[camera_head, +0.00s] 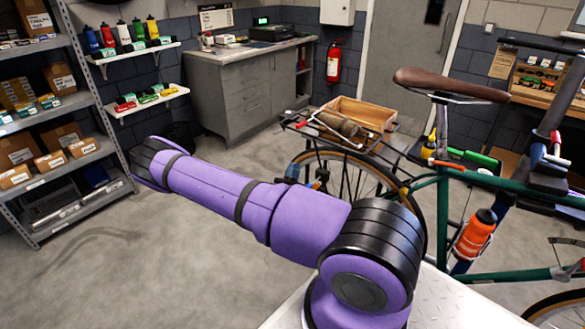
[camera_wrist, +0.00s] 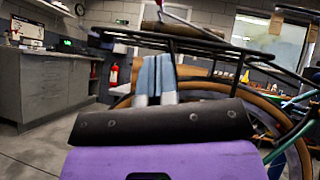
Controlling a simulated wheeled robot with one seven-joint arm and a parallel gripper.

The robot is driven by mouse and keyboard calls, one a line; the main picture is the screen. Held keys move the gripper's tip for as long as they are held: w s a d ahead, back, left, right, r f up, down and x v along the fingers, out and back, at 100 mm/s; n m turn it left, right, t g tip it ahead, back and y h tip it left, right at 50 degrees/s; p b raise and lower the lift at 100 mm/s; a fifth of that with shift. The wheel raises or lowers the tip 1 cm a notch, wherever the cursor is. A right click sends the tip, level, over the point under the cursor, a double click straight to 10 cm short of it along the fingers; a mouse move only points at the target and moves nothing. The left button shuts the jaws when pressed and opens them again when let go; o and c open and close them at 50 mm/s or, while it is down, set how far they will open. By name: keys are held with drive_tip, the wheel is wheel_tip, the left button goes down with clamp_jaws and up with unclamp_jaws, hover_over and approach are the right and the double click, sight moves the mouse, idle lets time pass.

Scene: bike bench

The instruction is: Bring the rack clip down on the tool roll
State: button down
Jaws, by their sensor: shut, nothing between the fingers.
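The tool roll (camera_head: 338,123) is an olive-brown bundle lying on the black bicycle rack (camera_head: 303,129) in the head view. In the wrist view the roll (camera_wrist: 178,31) shows above the rack (camera_wrist: 205,44). The rack clip (camera_head: 328,132) is a thin pale wire frame with red parts beside the roll. It also shows at the top of the wrist view (camera_wrist: 194,24); whether it touches the roll I cannot tell.
A wooden tray (camera_head: 372,108) sits just behind the roll. The bike's brown saddle (camera_head: 450,84) and green frame (camera_head: 443,215) stand to the right. Shelves (camera_head: 62,107) line the left. Open floor (camera_head: 120,265) lies at the lower left.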

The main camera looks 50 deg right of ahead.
drive_tip(key=w+d+r, duration=0.3)
drive_tip(key=d+r, duration=0.2)
drive_tip(key=r, duration=0.3)
drive_tip(key=shift+r, duration=0.35)
drive_tip(key=shift+r, duration=0.1)
drive_tip(key=r+m+g, duration=0.1)
drive_tip(key=m+g, duration=0.1)
drive_tip(key=r+m+g+h, duration=0.1)
drive_tip(key=m, duration=0.1)
drive_tip(key=s+r+m+g+h, duration=0.1)
drive_tip(key=r+m+g, duration=0.1)
drive_tip(key=shift+g, duration=0.3)
drive_tip(key=shift+f, duration=0.2)
